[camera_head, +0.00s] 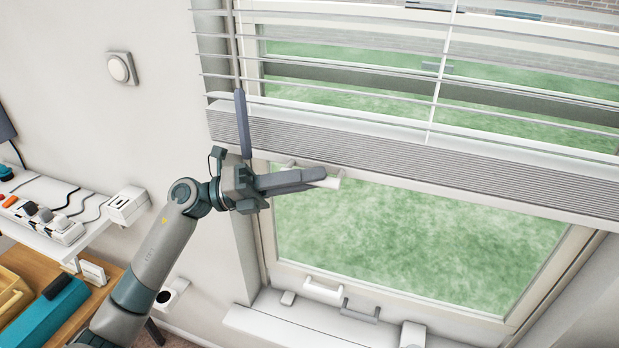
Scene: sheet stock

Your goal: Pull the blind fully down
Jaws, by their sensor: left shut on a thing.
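The blind (400,158) hangs over the upper part of the window. Its lower slats are stacked into a thick bundle on a slightly sloping bottom rail, with spread slats above. My left gripper (316,177) reaches in from the left, just under the left part of the rail. It is shut on a small white handle (333,183) below the rail; the fingers hide much of the handle. A grey-blue wand (242,122) hangs at the blind's left side, just above my gripper. My right gripper is out of view.
Window glass (420,236) is uncovered below the rail. The sill (300,328) holds small white and grey items below a white window handle (323,291). At left, a white shelf (60,220) carries cables and small devices above a wooden surface with a teal box (45,318).

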